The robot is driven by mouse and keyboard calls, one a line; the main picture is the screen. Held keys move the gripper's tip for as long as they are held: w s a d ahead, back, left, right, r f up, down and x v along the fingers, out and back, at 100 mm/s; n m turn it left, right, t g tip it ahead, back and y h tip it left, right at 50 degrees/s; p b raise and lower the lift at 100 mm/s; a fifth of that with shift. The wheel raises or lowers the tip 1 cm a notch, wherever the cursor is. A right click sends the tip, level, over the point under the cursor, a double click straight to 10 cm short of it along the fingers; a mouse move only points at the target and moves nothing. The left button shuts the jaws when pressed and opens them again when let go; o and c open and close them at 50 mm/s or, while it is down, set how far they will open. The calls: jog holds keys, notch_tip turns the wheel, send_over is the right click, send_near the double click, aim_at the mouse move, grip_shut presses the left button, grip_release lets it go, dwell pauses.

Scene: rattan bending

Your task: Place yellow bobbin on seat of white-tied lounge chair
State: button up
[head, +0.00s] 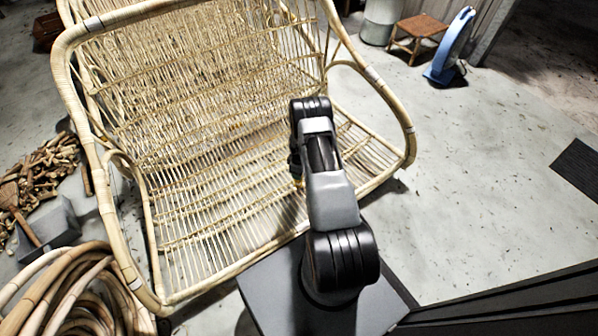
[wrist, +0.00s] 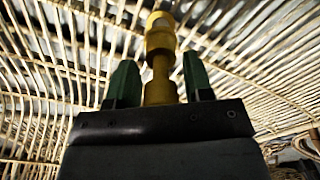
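The white-tied rattan lounge chair (head: 215,190) fills the left and middle of the head view. It has a wide seat of thin rods, and white ties show on its frame. My gripper is over the right part of the seat in the head view, its fingers mostly hidden by my arm. In the wrist view the yellow bobbin (wrist: 160,45) stands between the two green fingers of my gripper (wrist: 160,82) and reaches past their tips. Narrow gaps seem to show beside it, so I cannot tell whether the fingers grip it. Rattan rods fill the background there.
Coiled rattan poles (head: 62,295) lie at the lower left, near a pile of short offcuts (head: 40,178). A small stool (head: 418,32) and a blue fan (head: 452,48) stand at the back right. The floor (head: 480,180) right of the chair is mostly clear.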

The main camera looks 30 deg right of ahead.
jog(key=shift+o, duration=0.6)
jog(key=shift+r+p, duration=0.3)
jog(key=shift+p, duration=0.05)
notch_tip(320, 180, up, 12)
jog(key=p, duration=0.4)
jog(key=shift+f, duration=0.15)
